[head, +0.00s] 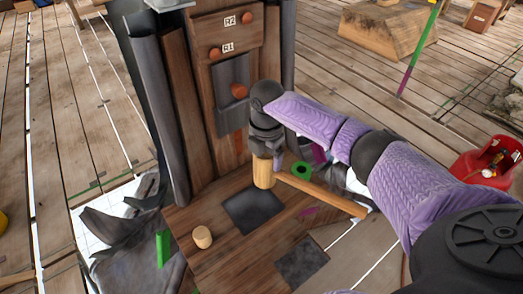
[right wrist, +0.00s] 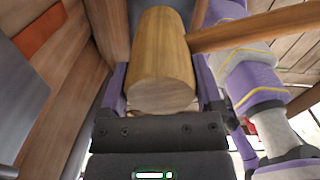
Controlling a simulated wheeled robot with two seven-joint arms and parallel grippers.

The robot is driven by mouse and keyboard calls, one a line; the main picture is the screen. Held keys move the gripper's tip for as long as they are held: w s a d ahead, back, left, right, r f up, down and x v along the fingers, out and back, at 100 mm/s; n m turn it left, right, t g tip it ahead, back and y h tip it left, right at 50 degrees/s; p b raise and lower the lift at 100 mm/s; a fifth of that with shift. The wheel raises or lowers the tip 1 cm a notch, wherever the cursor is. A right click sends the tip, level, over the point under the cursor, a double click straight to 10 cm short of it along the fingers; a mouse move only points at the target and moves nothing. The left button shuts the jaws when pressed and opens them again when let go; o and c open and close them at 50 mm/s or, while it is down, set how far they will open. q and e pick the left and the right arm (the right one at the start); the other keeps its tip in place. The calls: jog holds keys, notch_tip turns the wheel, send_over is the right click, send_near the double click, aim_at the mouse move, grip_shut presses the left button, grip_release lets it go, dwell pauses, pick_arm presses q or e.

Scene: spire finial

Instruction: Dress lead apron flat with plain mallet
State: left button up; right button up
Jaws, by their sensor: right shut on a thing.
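The plain mallet has a pale wooden cylinder head (head: 263,174) and a long wooden handle (head: 325,194) slanting to the lower right. My right gripper (head: 268,153) is shut on the mallet head, above the dark square sheet on the boards. In the right wrist view the mallet head (right wrist: 163,65) lies between the fingers and its handle (right wrist: 245,33) runs off to the right. A grey sheet (head: 231,75) hangs on the wooden upright, with a round orange-brown knob (head: 239,91) before it. A flat dark sheet (head: 253,209) lies below. I cannot tell which sheet is the apron.
A small wooden cylinder (head: 202,237) stands on the boards. Crumpled grey sheeting (head: 115,228) and a green strip (head: 163,248) lie to its left. A second dark square (head: 301,262) lies near the front. A red bin (head: 482,170) holds items at the right.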

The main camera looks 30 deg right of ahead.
notch_tip(320, 180, down, 9)
jog(key=b, duration=0.9)
jog(key=shift+s+r, duration=0.1)
jog(key=shift+r, duration=0.1)
notch_tip(320, 180, up, 4)
jog(key=p, duration=0.4)
jog(key=shift+r+p, duration=0.2)
jog(key=shift+p, duration=0.1)
jog(key=shift+r+p, duration=0.15)
jog(key=shift+p, duration=0.15)
jog(key=shift+f, duration=0.3)
jog(key=shift+f, duration=0.15)
notch_tip(320, 180, down, 4)
jog(key=shift+r+b, duration=0.1)
jog(key=shift+b, duration=1.05)
jog(key=shift+c, duration=0.8)
